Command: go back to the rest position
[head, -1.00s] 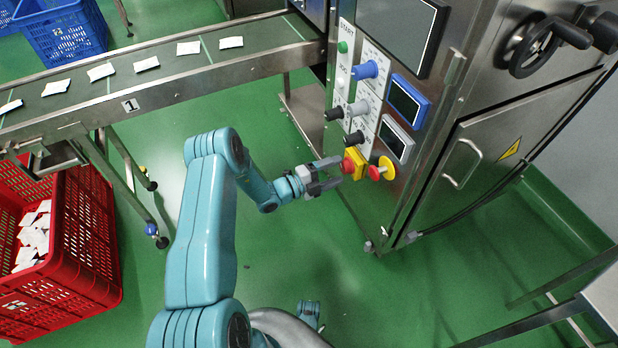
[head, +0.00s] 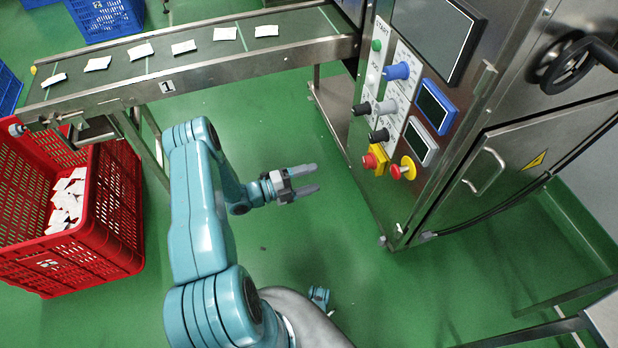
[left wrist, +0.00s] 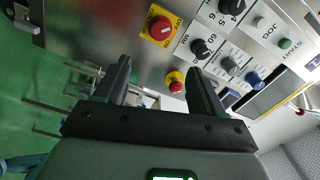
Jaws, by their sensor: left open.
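My left gripper (head: 312,178) is open and empty in the head view, its two grey fingers pointing right toward the machine. It is clear of the control panel, with green floor showing between. In the left wrist view the open fingers (left wrist: 160,80) stand apart with the panel beyond them. A red switch on a yellow plate (head: 376,159) and a red knob on a yellow disc (head: 403,168) are at the panel's lower end; they also show in the left wrist view as the switch (left wrist: 160,28) and the knob (left wrist: 175,83). My right gripper is not in view.
The steel machine (head: 450,130) stands at the right. A conveyor (head: 200,72) carrying several teabags crosses the upper left. A red crate (head: 120,255) with white teabags is at the left. A blue crate (head: 105,20) is behind. Green floor (head: 320,240) is clear between.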

